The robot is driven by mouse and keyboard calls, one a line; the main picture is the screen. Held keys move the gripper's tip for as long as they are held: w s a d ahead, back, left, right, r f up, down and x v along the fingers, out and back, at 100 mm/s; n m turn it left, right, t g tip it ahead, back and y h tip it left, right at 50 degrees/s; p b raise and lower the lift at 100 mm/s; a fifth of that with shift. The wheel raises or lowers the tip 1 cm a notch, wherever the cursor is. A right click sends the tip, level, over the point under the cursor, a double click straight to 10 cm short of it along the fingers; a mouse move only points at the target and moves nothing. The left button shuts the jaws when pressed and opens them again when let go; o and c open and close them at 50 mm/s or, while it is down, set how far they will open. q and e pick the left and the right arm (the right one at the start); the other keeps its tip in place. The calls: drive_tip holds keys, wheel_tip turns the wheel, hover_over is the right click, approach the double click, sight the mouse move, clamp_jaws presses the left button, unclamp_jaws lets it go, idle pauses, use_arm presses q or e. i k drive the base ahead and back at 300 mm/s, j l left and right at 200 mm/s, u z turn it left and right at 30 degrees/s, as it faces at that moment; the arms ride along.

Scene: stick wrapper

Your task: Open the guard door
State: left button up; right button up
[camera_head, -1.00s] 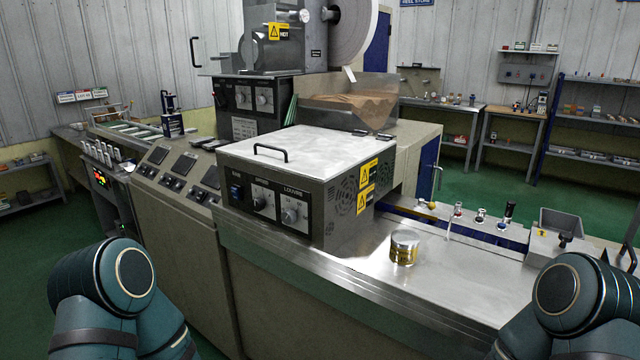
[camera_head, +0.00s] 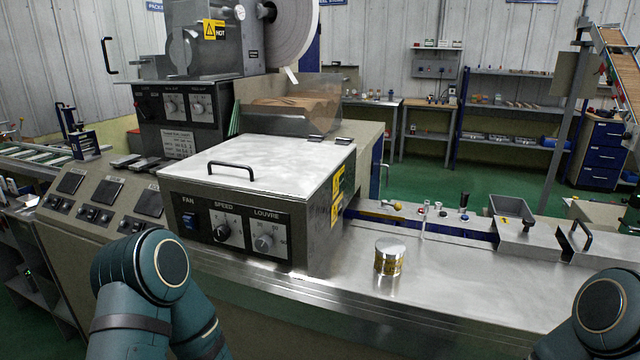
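No part in view is plainly marked as the guard door. A black upright handle (camera_head: 108,55) stands left of the grey wrapping head (camera_head: 208,50); it may sit on a clear panel, but I cannot make out the panel's edges. A grey box with a pale lid (camera_head: 262,160) carries a black bar handle (camera_head: 231,170) on top, and the lid lies flat and shut. Its front has FAN, SPEED and LOUVRE controls (camera_head: 228,232). Teal links of both my arms show at the bottom left and bottom right, but neither gripper is in view.
A gold tin with a silver lid (camera_head: 389,257) stands on the steel counter (camera_head: 440,285). A clear-sided hopper (camera_head: 290,110) with brown material is behind the box. A grey tray (camera_head: 511,212) and small coloured knobs line the counter's back. Green floor is open behind.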

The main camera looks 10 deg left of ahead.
sight(103, 39)
drive_tip(key=j+z, duration=0.35)
drive_tip(key=j, duration=0.6)
drive_tip(key=j+z, duration=0.4)
drive_tip(key=j, duration=1.05)
drive_tip(key=k+j, duration=0.15)
drive_tip(key=j, duration=0.8)
drive_tip(key=k+j, duration=0.1)
drive_tip(key=j, duration=0.35)
drive_tip(key=z, duration=0.05)
